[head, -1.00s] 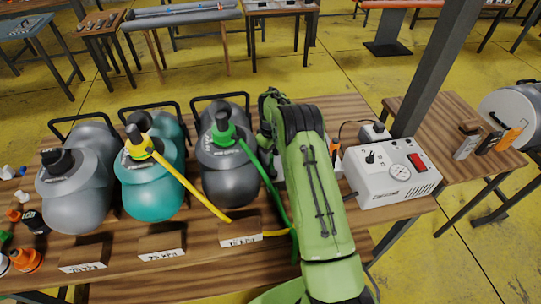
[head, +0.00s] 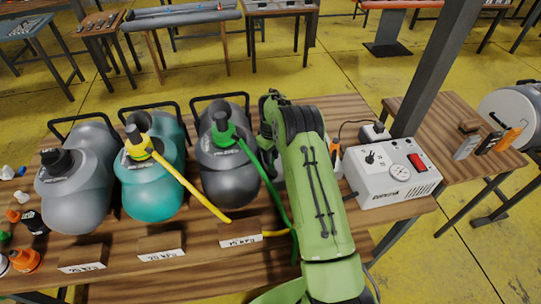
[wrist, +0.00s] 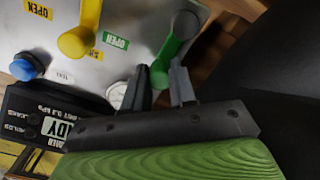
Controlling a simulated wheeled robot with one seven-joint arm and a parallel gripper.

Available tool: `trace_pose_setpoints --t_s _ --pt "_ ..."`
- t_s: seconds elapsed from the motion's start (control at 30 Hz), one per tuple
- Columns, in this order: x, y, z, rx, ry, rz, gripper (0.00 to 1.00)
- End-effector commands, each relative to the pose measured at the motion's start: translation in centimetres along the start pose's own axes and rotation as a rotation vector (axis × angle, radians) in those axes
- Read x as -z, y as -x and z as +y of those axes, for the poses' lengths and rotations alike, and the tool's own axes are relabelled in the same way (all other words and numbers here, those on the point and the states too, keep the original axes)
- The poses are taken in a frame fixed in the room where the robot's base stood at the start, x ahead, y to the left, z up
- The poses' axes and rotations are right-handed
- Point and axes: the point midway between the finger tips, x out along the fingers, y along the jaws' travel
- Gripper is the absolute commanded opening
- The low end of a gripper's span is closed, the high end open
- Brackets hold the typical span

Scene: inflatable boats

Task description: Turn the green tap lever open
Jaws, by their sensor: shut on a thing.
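The green tap lever (wrist: 170,52) hangs from a pale panel (wrist: 120,62) in the wrist view, slanting down and left. A green "OPEN" label (wrist: 115,41) is to the left of it. My gripper (wrist: 161,80) is shut on the lower end of the lever, one dark finger on each side. The lever's top end is partly behind a grey part. In the head view my green arm covers my gripper and the tap.
A yellow lever (wrist: 83,30) stands left of the green one, with a blue knob (wrist: 26,67) farther left. A black display box (wrist: 45,120) lies below the panel.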

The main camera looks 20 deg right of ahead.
Motion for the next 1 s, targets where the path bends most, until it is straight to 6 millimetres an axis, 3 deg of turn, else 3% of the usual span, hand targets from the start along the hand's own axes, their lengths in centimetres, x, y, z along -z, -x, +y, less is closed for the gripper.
trace_pose_setpoints --t_s 1.0 --pt "-3.7 0.0 2.0 -0.001 -0.831 0.003 0.0"
